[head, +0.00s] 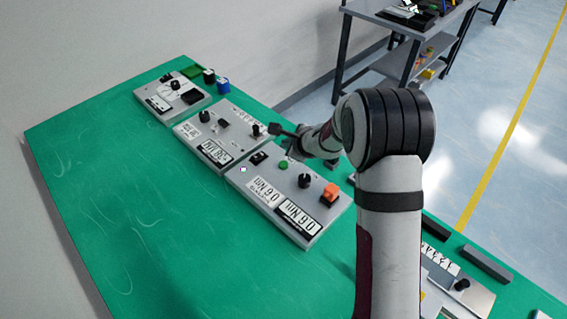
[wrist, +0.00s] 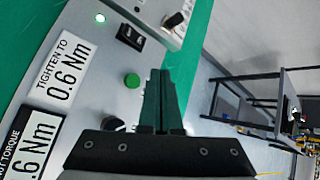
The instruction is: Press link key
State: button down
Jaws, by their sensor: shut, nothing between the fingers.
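No key that I can read as "link" shows in either view. The nearest grey panel (wrist: 97,100) carries a green round button (wrist: 132,81), a black rocker switch (wrist: 130,37), a lit green lamp (wrist: 100,18) and a black knob (wrist: 113,123). My gripper (wrist: 160,73) is shut and empty, its fingertips just right of the green button in the wrist view. I cannot tell their height above the panel. In the head view the green button (head: 283,165) and rocker (head: 259,157) lie below my arm's end, left of an orange switch (head: 331,192).
A middle panel (head: 190,132) and a far panel (head: 152,92) stand on the green table (head: 130,190). Blue and green items (head: 222,86) sit near the far panel. More equipment (head: 482,300) lies right of my arm. The table's left part is clear.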

aim_at(286, 166)
jog(key=shift+f, duration=2.55)
jog(key=shift+f, duration=0.4)
jog(key=shift+f, duration=0.4)
dwell(0.4)
jog(key=shift+r, duration=0.8)
jog(key=shift+r, duration=2.55)
